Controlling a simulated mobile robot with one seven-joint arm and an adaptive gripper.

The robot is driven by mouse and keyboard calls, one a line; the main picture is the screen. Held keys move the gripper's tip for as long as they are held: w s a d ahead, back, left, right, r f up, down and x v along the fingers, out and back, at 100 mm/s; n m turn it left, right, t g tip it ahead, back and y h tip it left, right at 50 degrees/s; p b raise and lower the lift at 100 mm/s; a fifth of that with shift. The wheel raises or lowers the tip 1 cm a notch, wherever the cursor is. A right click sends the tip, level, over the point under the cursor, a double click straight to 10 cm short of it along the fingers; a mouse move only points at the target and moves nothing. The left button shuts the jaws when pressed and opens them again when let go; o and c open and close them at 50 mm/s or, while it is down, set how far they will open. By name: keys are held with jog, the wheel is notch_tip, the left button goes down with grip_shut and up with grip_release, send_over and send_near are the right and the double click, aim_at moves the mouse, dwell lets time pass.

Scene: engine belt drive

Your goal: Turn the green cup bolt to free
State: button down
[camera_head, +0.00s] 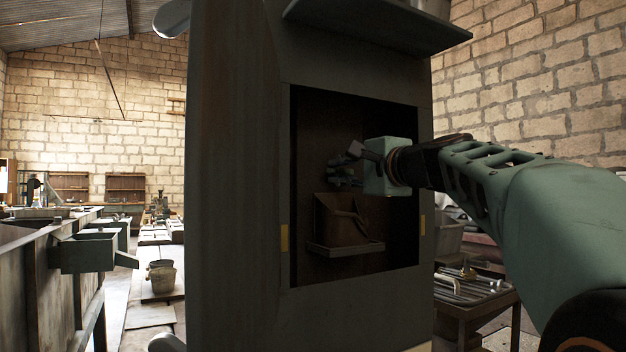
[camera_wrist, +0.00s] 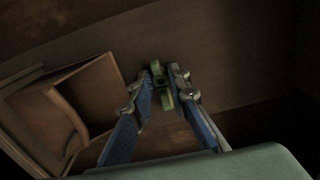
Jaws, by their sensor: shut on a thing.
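A small green piece, which looks like the green cup bolt (camera_wrist: 163,100), sits between the fingertips of my gripper in the wrist view. My gripper (camera_wrist: 164,76) has its two blue-padded fingers closed against it from both sides. In the head view my gripper (camera_head: 335,172) reaches into the dark opening of the tall cabinet (camera_head: 235,190). There the bolt is too dark and too small to make out. The dark back wall is behind the bolt. I cannot tell how far the bolt is turned.
A brown open box (camera_head: 342,222) stands inside the cabinet below my gripper; it shows at the left in the wrist view (camera_wrist: 85,100). A narrow ledge (camera_head: 345,249) lies under it. The opening's side walls leave limited room around my wrist.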

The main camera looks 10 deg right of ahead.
jog(key=shift+n, duration=0.3)
jog(key=c, duration=1.8)
grip_release()
jog(key=shift+r, duration=0.1)
